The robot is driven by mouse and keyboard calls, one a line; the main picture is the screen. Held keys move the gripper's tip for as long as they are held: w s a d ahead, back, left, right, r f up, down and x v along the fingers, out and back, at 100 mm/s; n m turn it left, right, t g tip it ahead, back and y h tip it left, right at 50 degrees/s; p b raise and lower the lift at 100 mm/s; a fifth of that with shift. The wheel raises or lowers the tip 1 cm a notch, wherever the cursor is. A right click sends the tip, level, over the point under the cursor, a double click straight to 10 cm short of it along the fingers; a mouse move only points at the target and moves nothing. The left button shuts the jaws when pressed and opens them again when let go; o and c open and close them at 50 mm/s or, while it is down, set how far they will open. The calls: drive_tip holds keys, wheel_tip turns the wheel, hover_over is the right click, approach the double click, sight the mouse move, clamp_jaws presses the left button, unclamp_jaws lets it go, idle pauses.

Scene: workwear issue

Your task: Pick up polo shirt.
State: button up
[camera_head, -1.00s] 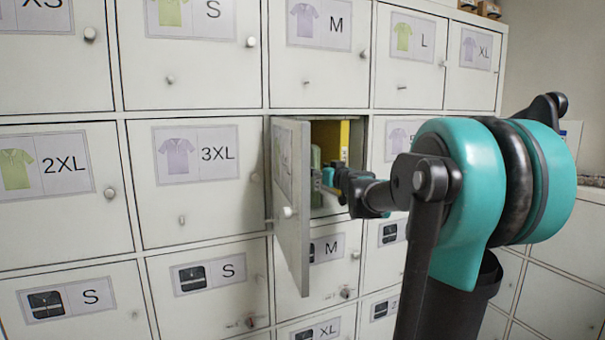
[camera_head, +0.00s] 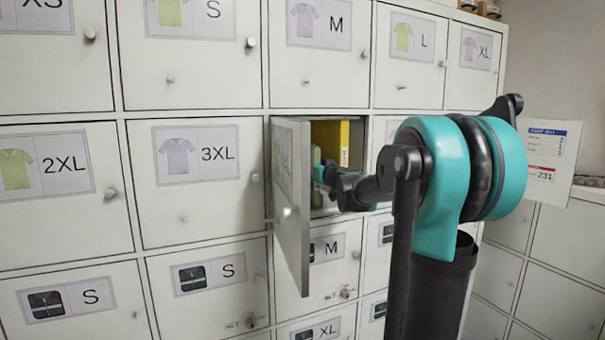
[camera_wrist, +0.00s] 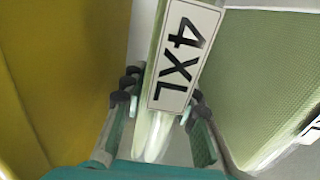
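A folded light green polo shirt (camera_wrist: 180,60) with a white 4XL label stands on edge in the wrist view. In the head view a pale green edge (camera_head: 316,155) shows inside the open locker compartment. My gripper (camera_wrist: 160,108) is open, with one finger on each side of the labelled shirt's edge. A small gap seems to show beside the left finger. In the head view my gripper (camera_head: 322,175) is inside the compartment, partly hidden by the door. Another green textured item (camera_wrist: 265,75) stands to the right of the shirt.
A yellow item (camera_wrist: 60,70) stands close on the left in the wrist view. It also shows in the compartment (camera_head: 344,142) in the head view. The open door (camera_head: 292,200) sticks out left of my gripper. Closed lockers surround the opening.

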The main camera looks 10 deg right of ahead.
clamp_jaws()
drive_tip(key=shift+r, duration=0.1)
